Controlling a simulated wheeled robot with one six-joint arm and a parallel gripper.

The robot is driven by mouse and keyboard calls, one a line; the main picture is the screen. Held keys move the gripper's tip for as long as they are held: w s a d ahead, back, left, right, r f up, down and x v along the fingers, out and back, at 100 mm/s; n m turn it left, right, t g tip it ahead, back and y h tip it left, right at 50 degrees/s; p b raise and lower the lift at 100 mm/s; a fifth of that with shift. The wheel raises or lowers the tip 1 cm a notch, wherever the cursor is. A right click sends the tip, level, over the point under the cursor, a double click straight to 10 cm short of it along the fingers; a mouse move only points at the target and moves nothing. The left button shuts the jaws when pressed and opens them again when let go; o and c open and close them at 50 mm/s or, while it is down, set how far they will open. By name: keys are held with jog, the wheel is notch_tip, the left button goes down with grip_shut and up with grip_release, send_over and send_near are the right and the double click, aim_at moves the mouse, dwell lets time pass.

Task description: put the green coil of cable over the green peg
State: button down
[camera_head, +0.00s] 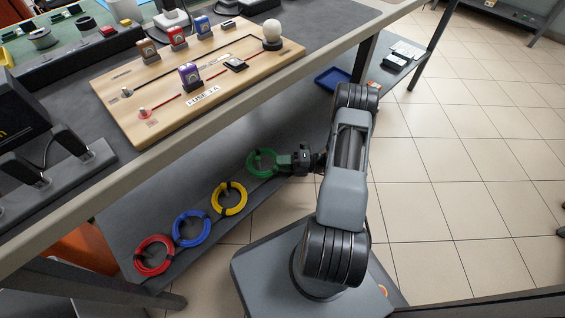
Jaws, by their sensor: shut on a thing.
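The green coil of cable (262,164) is at the lower shelf, below the front edge of the workbench, at the end of a row of coils. My gripper (281,161) reaches in from the right and is shut on the coil's right side. The fingertips are small in the picture and partly dark against the shelf. I cannot tell whether the coil touches the shelf or is held just above it. I cannot make out a green peg in this view.
A yellow coil (229,198), a blue coil (192,229) and a red coil (154,255) lie along the lower shelf (125,222). A blue tray (331,79) is farther back. Tiled floor (455,150) is open at right.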

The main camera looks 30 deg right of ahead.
jog(key=c, duration=0.9)
grip_release()
jog(key=shift+o, duration=0.2)
jog(key=p+v, duration=0.3)
jog(key=v, duration=1)
jog(key=shift+s+d, duration=0.2)
jog(key=shift+d, duration=0.15)
